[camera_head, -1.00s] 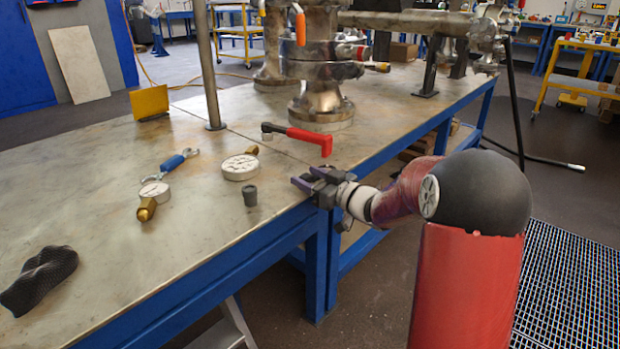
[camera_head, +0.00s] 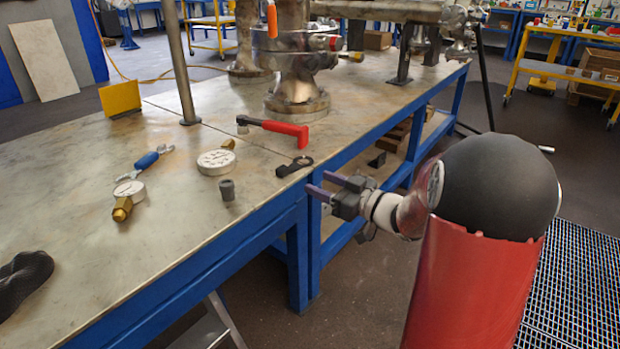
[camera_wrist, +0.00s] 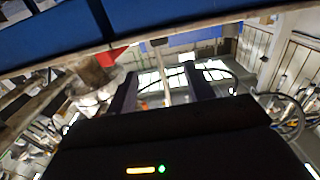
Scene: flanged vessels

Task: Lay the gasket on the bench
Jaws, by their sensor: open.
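My gripper (camera_head: 322,186) is open and empty. Its purple fingers point left toward the bench edge, to the right of the gasket and apart from it. In the wrist view my gripper (camera_wrist: 160,90) shows two dark fingers spread apart with nothing between them. I cannot make out the gasket in that view.
A red-handled tool (camera_head: 285,130), a grey cup (camera_head: 227,190), a round white-faced gauge (camera_head: 216,162), a brass-stemmed gauge (camera_head: 128,195) and a blue-handled wrench (camera_head: 148,160) lie on the bench. Flanged vessels (camera_head: 297,90) stand behind.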

